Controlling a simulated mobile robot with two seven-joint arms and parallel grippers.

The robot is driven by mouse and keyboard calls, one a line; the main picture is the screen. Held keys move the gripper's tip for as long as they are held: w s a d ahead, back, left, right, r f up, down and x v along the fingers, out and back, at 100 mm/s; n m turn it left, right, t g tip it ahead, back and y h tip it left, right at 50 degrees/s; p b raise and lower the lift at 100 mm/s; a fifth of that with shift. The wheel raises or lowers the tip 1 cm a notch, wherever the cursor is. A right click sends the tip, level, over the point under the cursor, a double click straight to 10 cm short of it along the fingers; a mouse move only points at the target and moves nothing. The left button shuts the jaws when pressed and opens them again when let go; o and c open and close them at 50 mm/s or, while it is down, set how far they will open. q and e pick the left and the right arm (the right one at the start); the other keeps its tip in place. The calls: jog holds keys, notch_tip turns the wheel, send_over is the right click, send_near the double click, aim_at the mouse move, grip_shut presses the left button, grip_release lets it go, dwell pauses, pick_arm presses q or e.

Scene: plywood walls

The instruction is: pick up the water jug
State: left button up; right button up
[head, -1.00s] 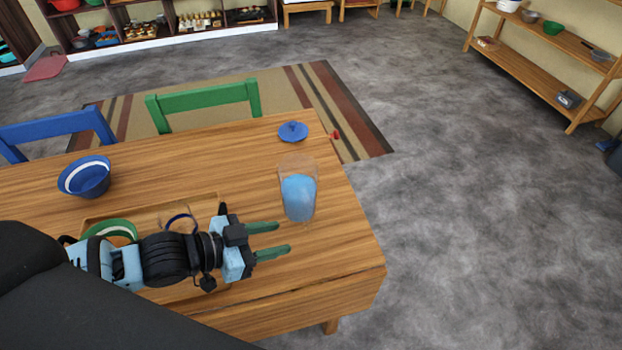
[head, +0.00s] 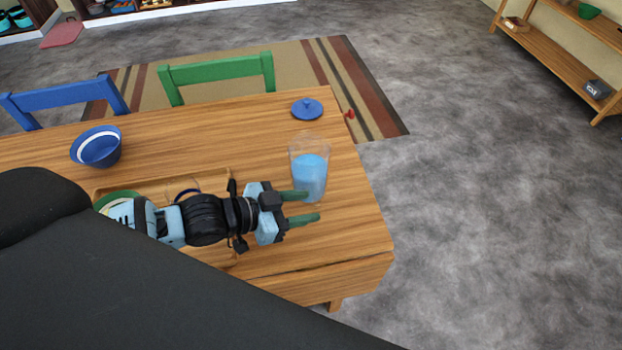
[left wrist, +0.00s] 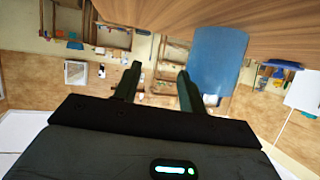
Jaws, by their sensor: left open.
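The water jug (head: 311,173) is a clear, tall vessel with blue water, upright near the right end of the wooden table. My left gripper (head: 312,207) is open, its two green fingers pointing right. In the head view its far finger overlaps the jug's lower edge; I cannot tell whether they touch. In the left wrist view, which is upside down, the jug's blue body (left wrist: 216,62) is beside the right-hand finger, not between the fingers (left wrist: 155,80). My right gripper is not in view.
The wooden table (head: 220,125) holds a blue lid (head: 307,109) behind the jug, a blue bowl (head: 97,147) at left, and a wooden tray (head: 215,178) partly behind my left arm. Blue (head: 65,92) and green (head: 217,71) chairs stand at the far side. Floor to the right is clear.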

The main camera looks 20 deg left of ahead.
aim_at(318, 204)
pick_arm(q)
jog(key=shift+x, duration=2)
jog(key=shift+s, duration=0.1)
jog(key=shift+c, duration=0.3)
grip_shut()
jog(key=shift+r, duration=0.1)
